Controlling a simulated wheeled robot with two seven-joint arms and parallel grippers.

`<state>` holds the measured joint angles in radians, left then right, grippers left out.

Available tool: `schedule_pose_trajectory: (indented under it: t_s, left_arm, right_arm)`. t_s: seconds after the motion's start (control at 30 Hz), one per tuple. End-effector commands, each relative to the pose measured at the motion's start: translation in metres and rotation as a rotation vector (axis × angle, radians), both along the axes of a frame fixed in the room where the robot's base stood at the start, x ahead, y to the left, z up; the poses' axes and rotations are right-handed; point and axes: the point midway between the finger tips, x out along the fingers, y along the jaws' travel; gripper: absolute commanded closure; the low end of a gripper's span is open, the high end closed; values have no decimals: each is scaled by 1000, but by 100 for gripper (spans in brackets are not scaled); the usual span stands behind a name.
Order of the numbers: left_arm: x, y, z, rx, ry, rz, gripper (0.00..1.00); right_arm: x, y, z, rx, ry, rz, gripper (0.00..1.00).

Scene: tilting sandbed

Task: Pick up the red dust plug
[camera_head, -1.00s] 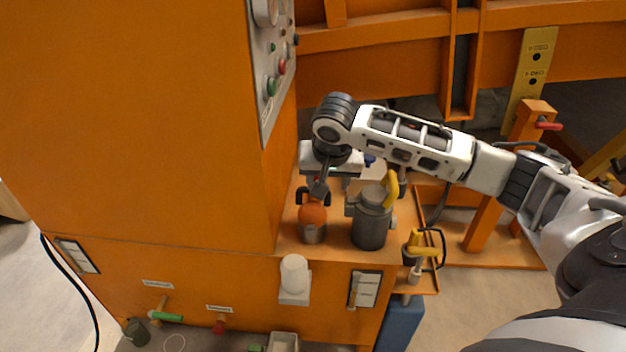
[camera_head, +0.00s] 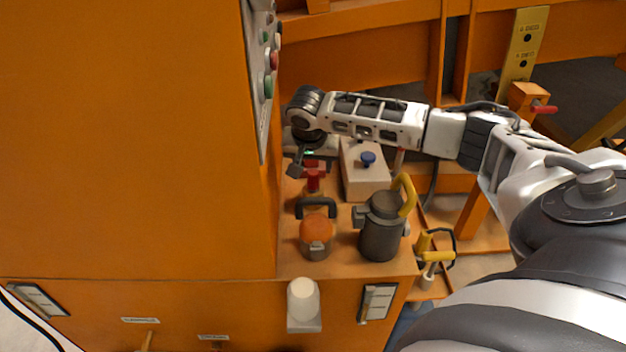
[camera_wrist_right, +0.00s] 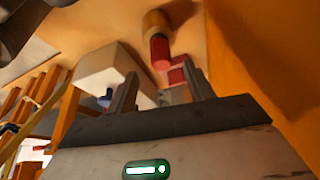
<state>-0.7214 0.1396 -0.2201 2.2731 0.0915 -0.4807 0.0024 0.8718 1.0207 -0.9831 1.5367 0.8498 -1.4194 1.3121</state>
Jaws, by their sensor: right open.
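The red dust plug (camera_head: 313,181) stands on the orange ledge behind the orange canister, just below my right gripper in the head view. In the right wrist view, a red cylinder (camera_wrist_right: 160,53) sits on a tan round base, with another red piece (camera_wrist_right: 177,76) beside it. I cannot tell whether both belong to the plug. My right gripper (camera_wrist_right: 159,80) is open, its two dark fingers apart and the red parts beyond and between their tips. In the head view its fingers are mostly hidden by the wrist. My left gripper is not in view.
An orange canister (camera_head: 317,232) with a black handle and a grey jug (camera_head: 381,235) with a yellow handle stand on the ledge nearer the front. A pale box (camera_head: 365,183) with a blue knob stands right of the plug. The orange cabinet wall (camera_head: 150,140) rises close on the left.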

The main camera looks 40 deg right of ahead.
Motion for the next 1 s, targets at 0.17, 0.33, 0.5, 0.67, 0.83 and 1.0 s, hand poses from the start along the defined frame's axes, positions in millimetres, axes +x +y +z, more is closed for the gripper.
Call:
schedule_pose_trajectory:
  t_s: [0.17,0.33,0.5,0.67,0.83,1.0]
  left_arm:
    - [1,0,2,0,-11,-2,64]
    - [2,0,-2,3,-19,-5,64]
    - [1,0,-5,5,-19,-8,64]
    - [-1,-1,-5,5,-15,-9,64]
    - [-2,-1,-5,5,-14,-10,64]
    - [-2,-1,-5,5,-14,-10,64]
  right_arm:
    - [3,-3,-11,-1,-1,0,48]
    - [9,-9,-36,0,0,-1,48]
    - [14,-14,-52,1,-1,0,48]
    - [15,-15,-53,0,-2,2,48]
    - [14,-15,-53,0,-2,2,67]
    - [14,-15,-53,0,-1,1,95]
